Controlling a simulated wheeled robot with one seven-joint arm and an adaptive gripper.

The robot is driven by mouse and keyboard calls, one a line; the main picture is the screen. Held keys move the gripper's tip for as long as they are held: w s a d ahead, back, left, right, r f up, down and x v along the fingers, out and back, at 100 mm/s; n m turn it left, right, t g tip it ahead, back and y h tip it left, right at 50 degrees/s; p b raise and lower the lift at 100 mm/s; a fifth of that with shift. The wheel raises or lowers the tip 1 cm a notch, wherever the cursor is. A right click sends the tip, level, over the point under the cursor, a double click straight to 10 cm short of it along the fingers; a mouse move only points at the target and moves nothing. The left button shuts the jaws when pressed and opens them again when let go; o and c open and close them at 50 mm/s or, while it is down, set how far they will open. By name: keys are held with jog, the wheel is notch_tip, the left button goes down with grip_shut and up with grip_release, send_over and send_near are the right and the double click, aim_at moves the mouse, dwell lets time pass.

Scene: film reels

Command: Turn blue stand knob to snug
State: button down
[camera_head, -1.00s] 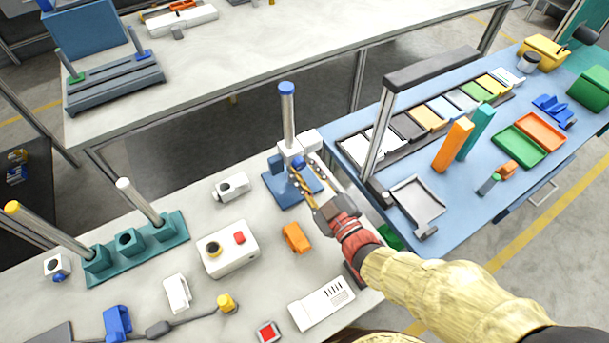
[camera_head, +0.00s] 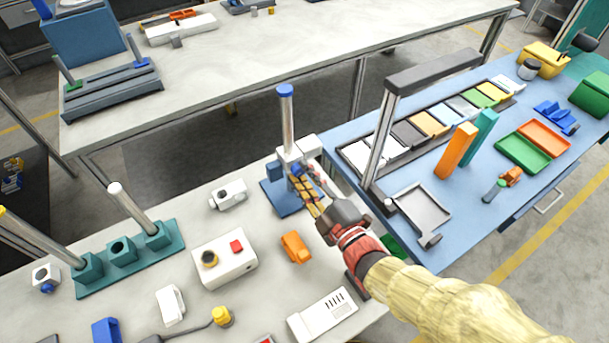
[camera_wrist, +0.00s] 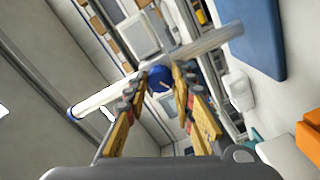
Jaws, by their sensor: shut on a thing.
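The blue stand (camera_head: 277,201) is on the white table, with an upright silver post (camera_head: 288,125) capped in blue. A light clamp block (camera_head: 293,155) sits around the post. My gripper (camera_head: 296,170) reaches it from the lower right. In the wrist view, the blue knob (camera_wrist: 159,79) lies between the yellow fingertips (camera_wrist: 160,72), and the gripper is shut on it. The silver post (camera_wrist: 206,42) crosses behind the knob, and the stand's blue base (camera_wrist: 250,30) shows at upper right. In the head view the fingers mostly hide the knob.
A white box with a black knob and red button (camera_head: 225,258), an orange part (camera_head: 295,247) and a white camera-like part (camera_head: 229,194) lie near the stand. The blue table (camera_head: 465,205) with a tall lamp frame (camera_head: 380,140) stands close to the right of my arm.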

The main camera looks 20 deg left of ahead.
dwell(0.3)
jog(key=c, duration=1.6)
grip_release()
jog(key=shift+o, duration=0.5)
jog(key=v, duration=1.2)
jog(key=shift+w, duration=0.1)
